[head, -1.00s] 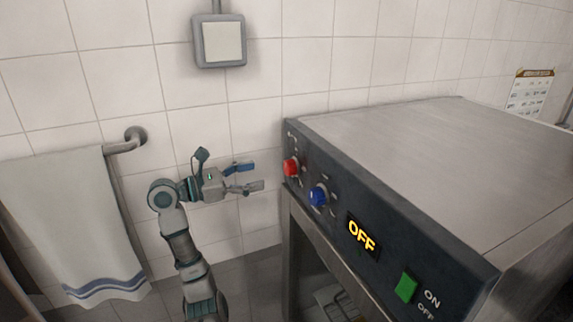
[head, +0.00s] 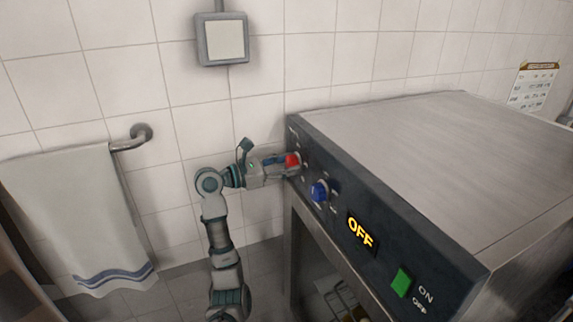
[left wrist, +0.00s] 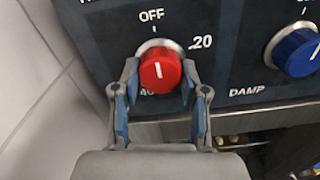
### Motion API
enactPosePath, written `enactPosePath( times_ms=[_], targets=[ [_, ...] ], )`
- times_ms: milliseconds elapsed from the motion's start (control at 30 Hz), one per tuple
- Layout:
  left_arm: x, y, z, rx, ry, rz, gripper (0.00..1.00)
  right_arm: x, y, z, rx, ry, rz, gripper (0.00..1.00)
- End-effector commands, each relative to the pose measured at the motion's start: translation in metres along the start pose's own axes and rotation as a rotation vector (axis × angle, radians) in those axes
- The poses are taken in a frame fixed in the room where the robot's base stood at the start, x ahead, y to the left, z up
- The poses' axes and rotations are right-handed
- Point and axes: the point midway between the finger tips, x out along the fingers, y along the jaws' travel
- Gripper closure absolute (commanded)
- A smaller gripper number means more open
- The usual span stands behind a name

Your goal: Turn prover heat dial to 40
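The red dial (head: 293,160) is at the far left end of the prover's dark front panel. In the left wrist view the red dial (left wrist: 160,71) has its white mark pointing up at OFF. A 20 label is at its upper right, and a 40 is partly hidden below left. My left gripper (head: 284,166) reaches it from the left. In the left wrist view its fingers (left wrist: 160,92) stand on either side of the dial, with slight gaps, so it looks open around it. My right gripper is not in view.
A blue dial (head: 319,191), marked DAMP, sits just right of the red one. An orange display (head: 361,233) reads OFF. A green switch (head: 401,282) is further right. A towel (head: 80,220) hangs on a rail at left. The tiled wall is close behind the gripper.

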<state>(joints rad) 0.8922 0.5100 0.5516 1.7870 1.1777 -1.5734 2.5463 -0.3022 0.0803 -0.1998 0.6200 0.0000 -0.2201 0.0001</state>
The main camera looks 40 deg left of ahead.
Motion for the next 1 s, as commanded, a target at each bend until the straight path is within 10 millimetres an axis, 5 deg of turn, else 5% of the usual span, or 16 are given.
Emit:
enactPosePath(
  times_ms=[467,1000],
  targets=[
    [-0.0008,0.0033,0.0018,0.049,-0.006,0.012,0.92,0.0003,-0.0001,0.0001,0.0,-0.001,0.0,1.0],
    [-0.0018,0.0037,0.002,0.48,-0.002,0.016,0.92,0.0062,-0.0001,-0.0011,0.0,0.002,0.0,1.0]
  ],
)
